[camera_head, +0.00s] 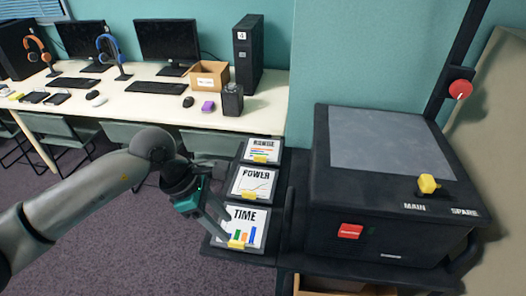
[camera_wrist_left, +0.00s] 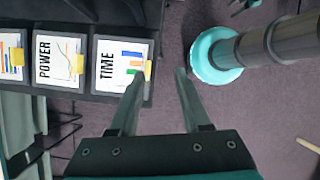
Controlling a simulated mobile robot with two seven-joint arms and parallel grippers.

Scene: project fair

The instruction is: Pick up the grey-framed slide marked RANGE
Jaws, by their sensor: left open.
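The RANGE slide (camera_head: 262,145) lies at the far end of a dark rack in the head view, a white card with coloured lines and a yellow tab. At the left edge of the left wrist view, a partly cut-off slide (camera_wrist_left: 8,57) lies beyond POWER. The POWER slide (camera_head: 252,181) is in the middle and the TIME slide (camera_head: 247,214) is nearest. My left gripper (camera_head: 227,226) is open and empty, over the near end of the rack by TIME. In the wrist view its fingertips (camera_wrist_left: 161,73) are beside TIME's tabbed edge. My right gripper is not in view.
A big dark box machine (camera_head: 385,205) with a grey top, yellow knob (camera_head: 428,184) and red switch (camera_head: 350,231) stands right of the rack (camera_head: 215,243). Behind is a desk (camera_head: 130,105) with monitors, headphones and a cardboard box (camera_head: 208,76). Chairs stand left of the rack.

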